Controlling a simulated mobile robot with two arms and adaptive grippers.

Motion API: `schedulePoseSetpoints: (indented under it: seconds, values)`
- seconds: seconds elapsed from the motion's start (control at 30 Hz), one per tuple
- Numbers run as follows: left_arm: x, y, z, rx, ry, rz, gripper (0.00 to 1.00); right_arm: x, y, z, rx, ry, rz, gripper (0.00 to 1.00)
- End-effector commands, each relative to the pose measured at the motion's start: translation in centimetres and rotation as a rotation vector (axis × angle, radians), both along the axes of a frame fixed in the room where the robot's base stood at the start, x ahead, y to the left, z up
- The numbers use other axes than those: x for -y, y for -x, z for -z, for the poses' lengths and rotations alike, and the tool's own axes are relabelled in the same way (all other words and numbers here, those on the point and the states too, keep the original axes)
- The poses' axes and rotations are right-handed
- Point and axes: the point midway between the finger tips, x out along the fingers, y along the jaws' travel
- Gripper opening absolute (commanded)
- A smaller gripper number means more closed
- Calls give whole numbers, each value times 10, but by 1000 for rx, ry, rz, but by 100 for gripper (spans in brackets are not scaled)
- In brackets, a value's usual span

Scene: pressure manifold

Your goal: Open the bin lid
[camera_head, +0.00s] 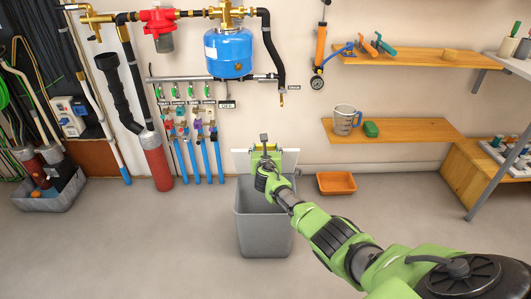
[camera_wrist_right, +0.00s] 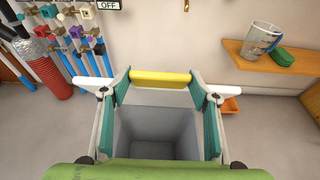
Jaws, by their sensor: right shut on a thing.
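The grey bin (camera_head: 263,228) stands on the floor near the wall. Its pale lid (camera_head: 240,161) is raised at the back of the bin and stands steeply up, so the bin's mouth is uncovered. In the right wrist view I look down into the empty-looking bin (camera_wrist_right: 158,135). The lid's yellow handle (camera_wrist_right: 160,77) lies between the fingertips of my right gripper (camera_head: 265,158), which is shut on it. My right arm hides part of the bin's mouth and the lid in the head view. My left gripper is not in view.
An orange tray (camera_head: 336,183) lies on the floor right of the bin. Blue pipes with valves (camera_head: 205,160) and a red cylinder (camera_head: 157,162) stand to the left. A wooden shelf (camera_head: 400,131) holds a jug (camera_head: 345,119). The floor in front is clear.

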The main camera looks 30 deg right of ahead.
Motion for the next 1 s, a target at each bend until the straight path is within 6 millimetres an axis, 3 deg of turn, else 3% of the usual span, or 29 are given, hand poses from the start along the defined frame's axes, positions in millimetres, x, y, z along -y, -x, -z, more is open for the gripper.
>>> schedulePoseSetpoints:
  seconds: [0.03, 0.67, 0.7, 0.73, 0.77, 1.0]
  values:
    - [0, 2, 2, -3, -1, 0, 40, 2, -4, -10, 9, 6, 0, 17]
    - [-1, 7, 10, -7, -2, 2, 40, 5, -8, -14, 10, 6, -1, 16]
    - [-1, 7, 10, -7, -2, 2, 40, 4, -9, -14, 10, 6, -1, 60]
    - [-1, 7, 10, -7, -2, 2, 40, 4, -8, -14, 10, 6, -2, 68]
    - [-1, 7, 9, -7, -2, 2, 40, 4, -8, -14, 10, 5, -2, 72]
    - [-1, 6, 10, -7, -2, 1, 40, 4, -7, -10, 4, 2, -1, 72]
